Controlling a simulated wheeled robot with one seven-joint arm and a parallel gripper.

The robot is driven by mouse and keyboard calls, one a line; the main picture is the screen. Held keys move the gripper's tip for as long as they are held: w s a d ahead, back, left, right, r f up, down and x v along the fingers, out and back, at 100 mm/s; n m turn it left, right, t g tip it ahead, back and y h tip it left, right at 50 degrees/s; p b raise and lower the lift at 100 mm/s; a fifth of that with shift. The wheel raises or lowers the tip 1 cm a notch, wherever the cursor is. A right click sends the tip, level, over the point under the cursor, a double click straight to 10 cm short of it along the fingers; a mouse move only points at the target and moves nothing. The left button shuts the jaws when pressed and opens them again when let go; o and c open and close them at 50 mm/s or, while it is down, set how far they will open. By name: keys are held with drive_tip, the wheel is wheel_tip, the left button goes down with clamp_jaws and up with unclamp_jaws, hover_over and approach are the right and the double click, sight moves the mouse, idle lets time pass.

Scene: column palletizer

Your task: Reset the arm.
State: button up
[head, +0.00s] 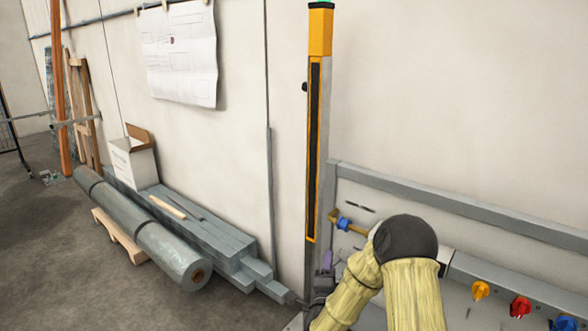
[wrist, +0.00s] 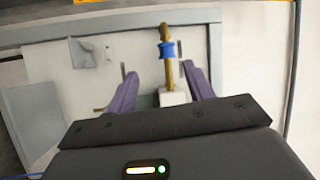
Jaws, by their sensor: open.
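My gripper (wrist: 159,70) shows in the wrist view with its two purple fingers spread apart. A brass pipe with a blue collar (wrist: 166,50) stands beyond and between the fingers in the picture, above a white block (wrist: 173,98). I cannot tell how far the fingers are from them. No object is visibly gripped. In the head view my arm, in a pale yellow sleeve with a black joint, is at the lower right. One purple finger of my gripper (head: 326,260) shows beside it; the rest is mostly hidden.
A grey wall panel holds yellow (head: 481,290), red (head: 520,306) and blue (head: 565,323) knobs beside my arm. A yellow-black post (head: 314,140) stands at centre. Grey bars (head: 215,240), a large roll (head: 150,235) and a white box (head: 133,165) lie left.

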drive_tip(key=s+d+n+g+y, duration=0.2)
drive_tip(key=s+n+g, duration=0.65)
drive_tip(key=s, duration=0.55)
drive_tip(key=s+d+n+g+y, duration=0.25)
drive_tip(key=s+n+g, duration=0.65)
drive_tip(key=s, duration=0.5)
wheel_tip(320, 180, up, 19)
drive_tip(key=n+t+p, duration=0.1)
drive_tip(key=p, duration=1.8)
drive_tip(key=shift+w+a+r, duration=0.15)
drive_tip(key=shift+w+a, duration=0.1)
drive_tip(key=shift+a, duration=0.2)
drive_tip(key=shift+t, duration=0.25)
